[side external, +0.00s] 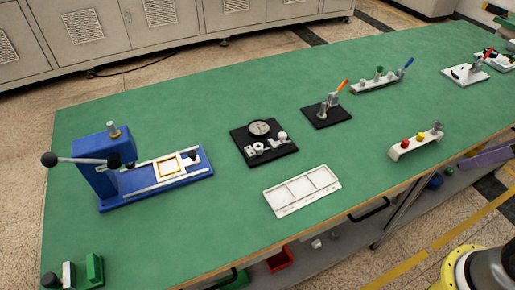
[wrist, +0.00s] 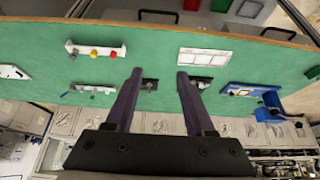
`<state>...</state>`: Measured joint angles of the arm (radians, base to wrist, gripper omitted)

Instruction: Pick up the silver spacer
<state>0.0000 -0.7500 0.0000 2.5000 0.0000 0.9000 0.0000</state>
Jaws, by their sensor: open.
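A low white rack (side external: 416,142) stands near the table's front edge. It carries a red piece (side external: 405,142), a yellow piece (side external: 420,138) and a silver-grey piece (side external: 437,127) that may be the silver spacer. The wrist view also shows this rack (wrist: 88,49), at upper left, with the silver-grey piece (wrist: 73,56) at its left end. Other small silvery parts (side external: 258,149) sit on a black dial-gauge base (side external: 284,149), so I cannot tell for sure which is the spacer. My gripper (wrist: 160,72) is open and empty above the table. It is not in the side external view.
A blue press (side external: 95,160) stands at the left. A white three-compartment tray (side external: 303,207) lies near the front edge. A black base with an orange-handled clamp (side external: 326,117) and a white strip with small parts (side external: 378,84) stand farther back. Green table (side external: 190,105) between them is clear.

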